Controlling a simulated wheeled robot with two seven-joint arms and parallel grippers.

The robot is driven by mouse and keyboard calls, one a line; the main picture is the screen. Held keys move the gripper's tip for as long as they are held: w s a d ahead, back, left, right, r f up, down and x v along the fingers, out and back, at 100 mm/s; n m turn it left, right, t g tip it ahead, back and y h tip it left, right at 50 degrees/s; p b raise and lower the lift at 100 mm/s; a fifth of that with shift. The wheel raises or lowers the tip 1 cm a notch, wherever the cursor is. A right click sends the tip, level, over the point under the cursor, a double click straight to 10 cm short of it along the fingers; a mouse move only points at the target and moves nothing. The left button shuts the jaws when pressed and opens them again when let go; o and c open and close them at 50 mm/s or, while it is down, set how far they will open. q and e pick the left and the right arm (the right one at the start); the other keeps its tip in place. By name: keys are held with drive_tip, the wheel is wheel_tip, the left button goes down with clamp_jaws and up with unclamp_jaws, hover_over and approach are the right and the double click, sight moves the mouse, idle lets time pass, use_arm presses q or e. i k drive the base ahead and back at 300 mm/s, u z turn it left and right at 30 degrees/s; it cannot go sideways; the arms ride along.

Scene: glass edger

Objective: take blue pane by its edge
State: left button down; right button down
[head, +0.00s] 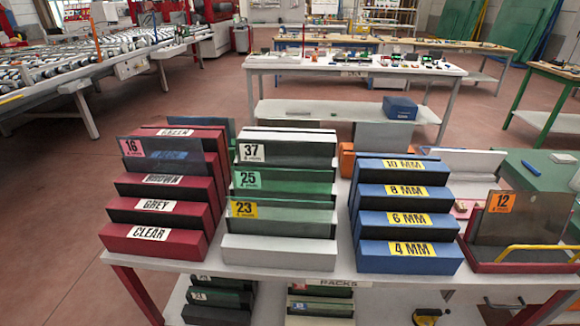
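A dark, bluish see-through pane (188,161) with a pink 16 tag stands upright in the red stepped rack (157,246) at the left of the near table. It stands at a back step, above the step labelled BROWN. A label behind it shows blue through the glass, and the pane's upper edge is free. The pane's lower part is hidden by the rack. I see neither of my grippers clearly in the head view.
A rack with panes tagged 37, 25 and 23 (243,209) stands close to the right. Beyond it are a blue rack (408,260) with thickness labels and a pane tagged 12 (521,220). A white table (355,68) stands behind; the floor at left is clear.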

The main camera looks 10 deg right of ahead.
sight(172, 156)
drive_tip(key=k, duration=0.45)
drive_tip(key=u, duration=0.6)
drive_tip(key=i, duration=1.15)
drive_tip(key=z, duration=0.75)
